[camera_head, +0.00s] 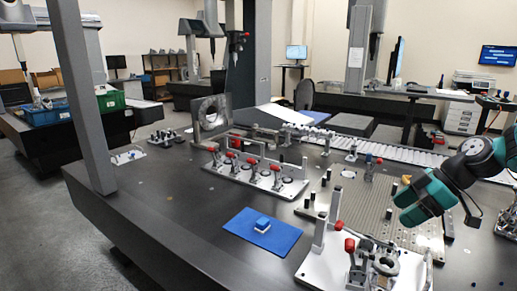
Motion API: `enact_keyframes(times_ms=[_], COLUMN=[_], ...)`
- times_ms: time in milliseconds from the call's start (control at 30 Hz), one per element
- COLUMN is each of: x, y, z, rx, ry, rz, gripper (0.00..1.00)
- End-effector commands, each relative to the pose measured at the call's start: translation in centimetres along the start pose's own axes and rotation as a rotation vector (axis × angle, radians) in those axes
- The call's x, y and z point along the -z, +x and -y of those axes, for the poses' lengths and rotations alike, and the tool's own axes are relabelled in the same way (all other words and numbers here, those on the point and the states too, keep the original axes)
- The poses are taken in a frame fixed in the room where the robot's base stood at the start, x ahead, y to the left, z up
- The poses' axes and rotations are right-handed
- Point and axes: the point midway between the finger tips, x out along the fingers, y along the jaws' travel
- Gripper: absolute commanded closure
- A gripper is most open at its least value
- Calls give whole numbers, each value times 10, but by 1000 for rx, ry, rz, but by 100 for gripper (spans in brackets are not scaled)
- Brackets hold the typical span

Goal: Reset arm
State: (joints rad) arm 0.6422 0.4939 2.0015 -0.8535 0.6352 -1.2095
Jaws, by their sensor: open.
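My arm, teal and dark grey, reaches in from the right edge, with its rounded teal end part above the perforated fixture plate (345,212). My gripper (460,219) is small and dark below the arm at the right. Its fingers are hard to make out, but it looks open, and I see nothing held. It is above the right side of the dark table, apart from the blue mat (240,226).
Fixtures with red-handled clamps stand mid-table (255,175) and at the front (350,262). A grey upright column (80,95) rises at the left. The table's front left is clear.

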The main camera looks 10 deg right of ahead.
Motion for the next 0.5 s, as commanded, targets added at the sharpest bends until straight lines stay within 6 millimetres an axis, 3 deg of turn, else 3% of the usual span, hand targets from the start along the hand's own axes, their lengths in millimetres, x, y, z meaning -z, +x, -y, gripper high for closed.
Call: enact_keyframes(times_ms=[100,167,233,300,400,500], x=[62,91,117,133,139,136], y=[13,20,25,28,27,24], z=[49,86,135,183,241,280], rx=[54,75,87,85,67,44], ry=[71,131,208,284,378,447], rz=[73,124,187,243,305,340], gripper=[30,30,30,30,30,30])
